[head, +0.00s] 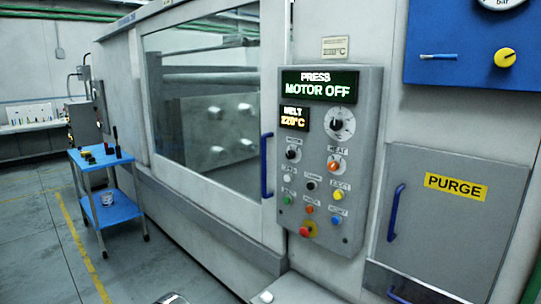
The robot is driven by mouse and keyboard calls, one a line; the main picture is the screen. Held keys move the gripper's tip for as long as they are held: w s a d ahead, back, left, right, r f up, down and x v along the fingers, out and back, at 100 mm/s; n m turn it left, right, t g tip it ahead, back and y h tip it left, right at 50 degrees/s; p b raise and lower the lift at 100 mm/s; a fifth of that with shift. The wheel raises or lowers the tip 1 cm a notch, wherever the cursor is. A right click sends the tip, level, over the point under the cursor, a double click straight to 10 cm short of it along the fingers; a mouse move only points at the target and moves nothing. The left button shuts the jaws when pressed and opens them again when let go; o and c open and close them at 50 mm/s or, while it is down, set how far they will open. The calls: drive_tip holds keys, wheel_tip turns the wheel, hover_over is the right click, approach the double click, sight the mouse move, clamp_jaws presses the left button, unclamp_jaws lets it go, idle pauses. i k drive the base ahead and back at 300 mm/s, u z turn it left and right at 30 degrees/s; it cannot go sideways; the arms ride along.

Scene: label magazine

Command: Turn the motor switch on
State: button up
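The grey control panel (356,205) is fixed to the front of the machine, right of the sliding window door. Its top display (320,86) reads "PRESS MOTOR OFF" in white and green. A smaller display (294,118) reads "MELT 220°C" in orange. A small black rotary knob (292,154) sits at the left below it; the label above it is too small to read surely. To its right are a black knob on a large pale dial (337,124) and an orange knob (334,166) under a label "HEAT".
Several coloured buttons, including a yellow one (338,195), sit low on the panel above a red mushroom button (304,231). A blue door handle (267,165) stands close left of the panel. A hatch marked "PURGE" (456,187) is right. A blue cart (103,160) stands left on open floor.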

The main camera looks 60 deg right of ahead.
sight(290, 154)
drive_tip(key=z, duration=0.25)
drive_tip(key=i, duration=1.2)
drive_tip(key=z, duration=0.3)
